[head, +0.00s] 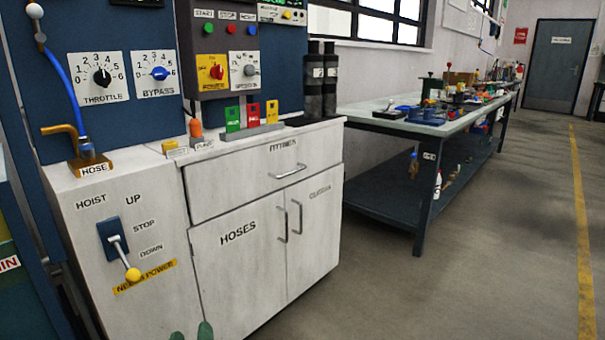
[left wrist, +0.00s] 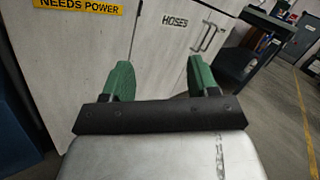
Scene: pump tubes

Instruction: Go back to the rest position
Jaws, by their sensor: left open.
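My left gripper (head: 191,333) shows at the bottom edge of the head view as two green fingertips, low in front of the white cabinet (head: 238,245). In the left wrist view its two green fingers (left wrist: 161,78) stand wide apart with nothing between them. The gripper is open and empty. The cabinet doors, one marked HOSES, are shut behind it. Whether the fingertips touch the cabinet cannot be told, but a gap seems to show. My right gripper is in neither view.
A hoist lever with a yellow knob (head: 133,274) sticks out of the cabinet front at left. Door handles (head: 297,217) and a drawer handle (head: 288,171) also stick out. A long workbench (head: 425,130) stands at right. The grey floor (head: 500,240) beside it is clear.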

